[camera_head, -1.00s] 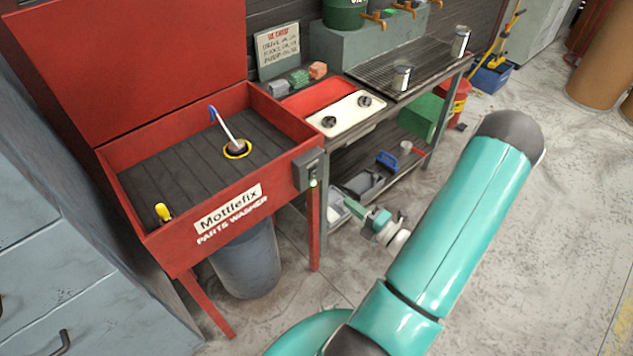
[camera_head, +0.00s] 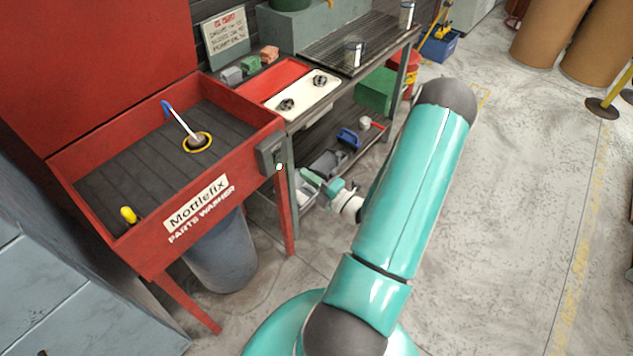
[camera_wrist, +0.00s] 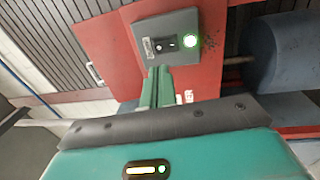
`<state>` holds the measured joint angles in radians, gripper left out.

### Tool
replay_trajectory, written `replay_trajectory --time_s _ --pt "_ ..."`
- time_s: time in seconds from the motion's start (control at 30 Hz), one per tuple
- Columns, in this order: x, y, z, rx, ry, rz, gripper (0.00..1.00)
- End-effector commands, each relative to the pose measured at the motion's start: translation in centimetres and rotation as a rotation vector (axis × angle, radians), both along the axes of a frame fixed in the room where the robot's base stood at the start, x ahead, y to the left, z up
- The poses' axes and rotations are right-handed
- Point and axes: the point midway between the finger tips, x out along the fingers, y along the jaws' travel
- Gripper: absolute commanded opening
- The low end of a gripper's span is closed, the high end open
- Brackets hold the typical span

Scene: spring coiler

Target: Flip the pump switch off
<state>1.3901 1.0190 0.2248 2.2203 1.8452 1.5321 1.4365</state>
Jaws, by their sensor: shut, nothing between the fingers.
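The red parts washer (camera_head: 190,215) stands at the left in the head view. Its small grey switch box (camera_head: 270,156) is on the right end of its front, with a lit lamp. In the wrist view the switch box (camera_wrist: 168,36) is upper middle, with a black switch (camera_wrist: 164,45) beside a glowing green lamp (camera_wrist: 190,40). My gripper (camera_wrist: 160,72) is shut and empty, its green fingers pointing at the box's lower edge. I cannot tell whether they touch it. In the head view my gripper (camera_head: 306,178) is small, right of the box and partly hard to make out.
A bench with a red and white tray (camera_head: 300,92) and a lower shelf of boxes stands right of the washer. A grey bin (camera_head: 222,255) is under the washer. A grey cabinet (camera_head: 60,300) is at the lower left.

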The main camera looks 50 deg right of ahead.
Motion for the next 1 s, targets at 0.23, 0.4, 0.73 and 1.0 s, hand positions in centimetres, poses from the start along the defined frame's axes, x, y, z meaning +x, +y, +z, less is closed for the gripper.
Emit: replay_trajectory --time_s 0.23,0.4,0.73,1.0 --pt "5.0 0.4 0.7 0.000 -0.002 0.003 0.00" --pt "7.4 0.4 0.9 -0.001 -0.001 0.002 0.00" --pt "8.4 0.4 1.0 0.000 0.000 0.000 0.00" --pt "9.1 0.4 1.4 0.000 0.003 0.000 0.00"
